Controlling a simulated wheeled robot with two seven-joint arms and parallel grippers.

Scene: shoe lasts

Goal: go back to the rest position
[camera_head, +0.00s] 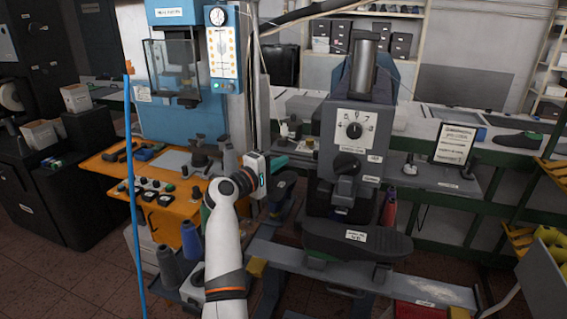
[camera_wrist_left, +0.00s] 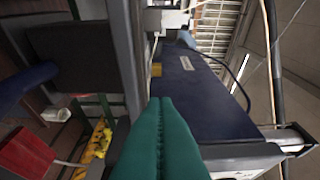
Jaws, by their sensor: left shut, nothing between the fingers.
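My left arm (camera_head: 225,255) rises from the bottom of the head view, white with dark and orange joints. My left gripper (camera_head: 280,161) is at its upper end, with teal fingers pointing right, in front of the grey machine's left side. In the left wrist view the ribbed teal fingers (camera_wrist_left: 160,104) lie together, shut and empty. The fingers are small and partly unclear in the head view. My right gripper is in neither view.
A grey machine (camera_head: 354,130) with a dial stands just right of my left gripper. A blue machine (camera_head: 170,110) with an orange table (camera_head: 120,172) stands left. A blue pole (camera_head: 132,200) stands left of my arm. Workbenches lie behind.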

